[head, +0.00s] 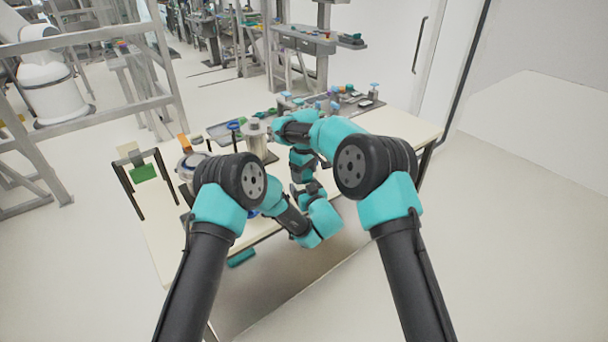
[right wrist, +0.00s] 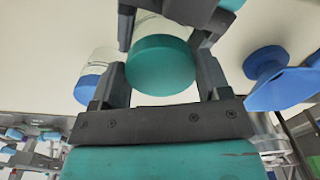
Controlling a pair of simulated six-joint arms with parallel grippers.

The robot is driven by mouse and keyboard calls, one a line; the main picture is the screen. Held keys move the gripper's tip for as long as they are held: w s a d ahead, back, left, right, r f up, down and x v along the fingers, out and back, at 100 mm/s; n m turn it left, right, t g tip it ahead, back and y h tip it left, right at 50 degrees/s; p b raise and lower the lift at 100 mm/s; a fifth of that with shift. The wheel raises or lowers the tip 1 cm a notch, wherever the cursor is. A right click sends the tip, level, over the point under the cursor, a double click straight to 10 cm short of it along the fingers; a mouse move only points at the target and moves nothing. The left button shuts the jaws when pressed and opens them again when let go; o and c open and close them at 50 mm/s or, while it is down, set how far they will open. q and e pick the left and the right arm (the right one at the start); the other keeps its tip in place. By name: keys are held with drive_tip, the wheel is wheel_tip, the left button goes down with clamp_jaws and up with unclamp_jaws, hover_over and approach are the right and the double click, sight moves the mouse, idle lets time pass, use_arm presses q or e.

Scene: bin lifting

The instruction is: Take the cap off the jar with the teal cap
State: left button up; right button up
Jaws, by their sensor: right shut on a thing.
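The jar (right wrist: 160,30) has a pale, clear body and a teal cap (right wrist: 160,68). In the right wrist view its cap faces the camera. My right gripper (right wrist: 158,82) is shut on the teal cap, with one dark finger on each side. My left gripper (right wrist: 165,25) comes in from the top of that view, its fingers on both sides of the jar body. I cannot tell whether they press on it. In the head view my right gripper (head: 277,131) is small over the table, and the jar and my left gripper are hard to make out behind my arms.
A jar with a blue cap (right wrist: 92,85) stands to the left in the right wrist view, and a blue flared object (right wrist: 280,80) to the right. The pale table (head: 395,123) holds a grey tray (head: 222,129) and several small items at the back. Its right end is clear.

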sight(304, 174)
drive_tip(key=shift+r, duration=0.45)
drive_tip(key=shift+r, duration=1.95)
use_arm(q)
drive_tip(key=o, duration=1.3)
drive_tip(key=v, duration=1.2)
